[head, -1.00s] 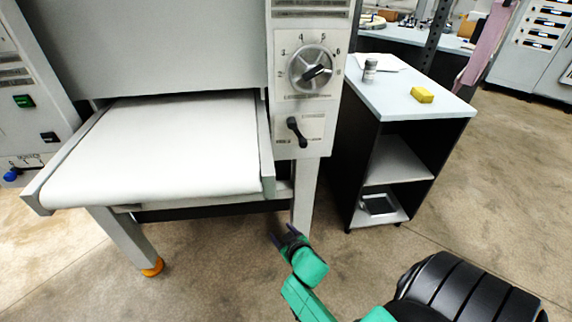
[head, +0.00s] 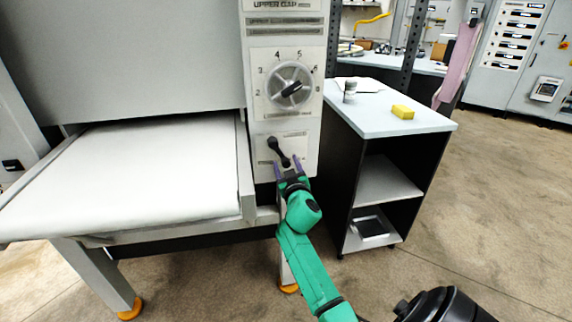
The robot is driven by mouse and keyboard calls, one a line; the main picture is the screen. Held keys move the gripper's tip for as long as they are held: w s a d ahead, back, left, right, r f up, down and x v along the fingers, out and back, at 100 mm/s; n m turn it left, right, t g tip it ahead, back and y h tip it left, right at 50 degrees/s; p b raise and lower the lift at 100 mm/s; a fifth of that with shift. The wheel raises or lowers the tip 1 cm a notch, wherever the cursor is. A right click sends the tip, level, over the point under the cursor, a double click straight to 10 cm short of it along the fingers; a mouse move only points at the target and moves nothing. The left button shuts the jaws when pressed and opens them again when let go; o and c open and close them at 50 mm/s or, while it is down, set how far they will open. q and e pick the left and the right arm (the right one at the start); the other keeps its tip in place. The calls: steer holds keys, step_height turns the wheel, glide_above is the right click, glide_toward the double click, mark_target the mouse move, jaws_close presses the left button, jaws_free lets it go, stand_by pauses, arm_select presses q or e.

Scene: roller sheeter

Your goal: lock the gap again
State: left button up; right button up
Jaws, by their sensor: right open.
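The roller sheeter's control panel carries a round gap dial (head: 289,86) with numbers around its rim and a black pointer knob. Below it is a black lock lever (head: 279,152) on a small plate, tilted with its lower end toward the right. My right gripper (head: 286,165) is open at the lever's lower end, with one purple finger on each side of it as seen here. I cannot tell whether the fingers touch the lever. My left gripper is not in view.
The sheeter's white belt (head: 130,175) extends to the left of the panel, with a metal side rail beside it. A cart (head: 445,124) stands at the right with a yellow block (head: 403,112) and a small jar (head: 350,90) on top. Open floor lies at the lower right.

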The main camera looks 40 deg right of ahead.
steer(key=shift+w+d, duration=0.15)
steer(key=shift+w, duration=0.05)
jaws_close()
steer(key=shift+f, duration=0.1)
stand_by(1.2)
